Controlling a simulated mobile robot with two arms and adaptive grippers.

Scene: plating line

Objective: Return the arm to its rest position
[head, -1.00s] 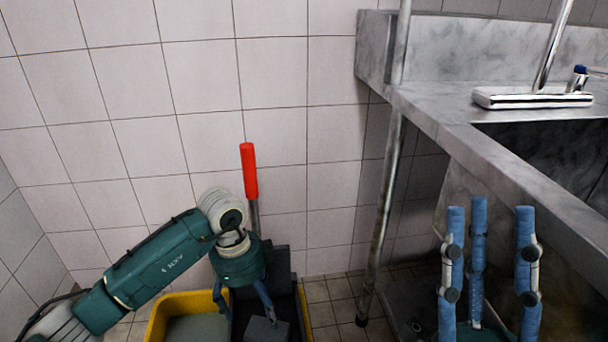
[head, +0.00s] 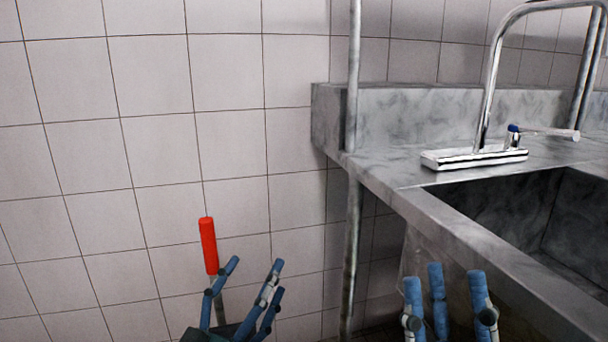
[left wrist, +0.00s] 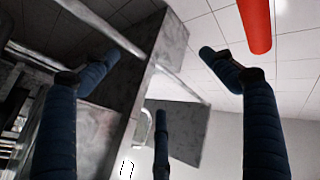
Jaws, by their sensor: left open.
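My left gripper (head: 256,270) is at the lower left in the head view. Its blue fingers point upward and are spread, with nothing between them. They also show in the left wrist view (left wrist: 166,75), open and empty. My left arm behind it is out of view. My right gripper (head: 445,278) is at the bottom right in the head view, below the sink's front edge. Its blue fingers point up and stand apart, with nothing seen between them. Its lower part is cut off by the frame.
A red handle (head: 208,246) on a grey shaft rises close beside my left gripper; it also shows in the left wrist view (left wrist: 255,22). A stone sink counter (head: 385,180) with a chrome tap (head: 475,158) and a metal post (head: 352,230) stand to the right. Tiled wall lies behind.

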